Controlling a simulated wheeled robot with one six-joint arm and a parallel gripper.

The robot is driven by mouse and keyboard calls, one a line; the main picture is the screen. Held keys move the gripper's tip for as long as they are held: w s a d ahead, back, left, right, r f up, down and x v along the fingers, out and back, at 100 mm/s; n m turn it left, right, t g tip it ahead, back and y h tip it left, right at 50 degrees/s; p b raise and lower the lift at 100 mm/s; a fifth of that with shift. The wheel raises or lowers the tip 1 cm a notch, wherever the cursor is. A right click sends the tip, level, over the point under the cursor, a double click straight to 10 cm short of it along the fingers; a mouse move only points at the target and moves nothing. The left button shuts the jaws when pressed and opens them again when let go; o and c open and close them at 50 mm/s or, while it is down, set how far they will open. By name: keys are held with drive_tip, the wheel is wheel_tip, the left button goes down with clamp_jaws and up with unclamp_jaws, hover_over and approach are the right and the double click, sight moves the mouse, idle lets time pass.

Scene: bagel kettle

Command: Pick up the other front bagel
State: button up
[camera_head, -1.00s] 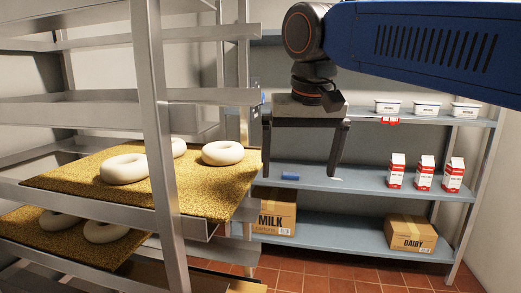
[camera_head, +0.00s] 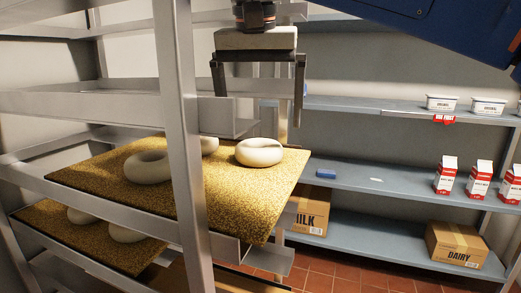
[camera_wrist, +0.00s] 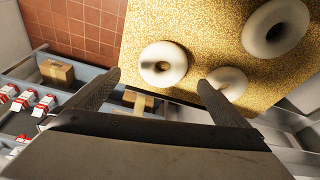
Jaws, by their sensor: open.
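Three pale ring bagels lie on a golden, crumb-coated board (camera_head: 200,205) on the rack's middle level. One bagel (camera_head: 260,152) is near the board's right end, one (camera_head: 148,167) is left of the front post, and one (camera_head: 209,145) is partly hidden behind that post. My gripper (camera_head: 259,105) is open and empty, fingers down, above the right-hand bagel and apart from it. In the wrist view, that bagel (camera_wrist: 163,64) appears between and just beyond the fingertips (camera_wrist: 157,80). Another bagel (camera_wrist: 228,82) is partly covered by one finger.
The rack's metal post (camera_head: 187,130) stands in front of the board. A rack rail (camera_head: 120,105) runs above it, close to my gripper. A lower board (camera_head: 85,240) holds more bagels. Blue shelving (camera_head: 400,185) with cartons, tubs and boxes stands behind at right.

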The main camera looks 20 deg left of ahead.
sight(259, 142)
drive_tip(key=shift+a+x, duration=0.2)
drive_tip(key=shift+x, duration=3.45)
drive_tip(key=shift+s, duration=0.15)
drive_tip(key=c, duration=1.1)
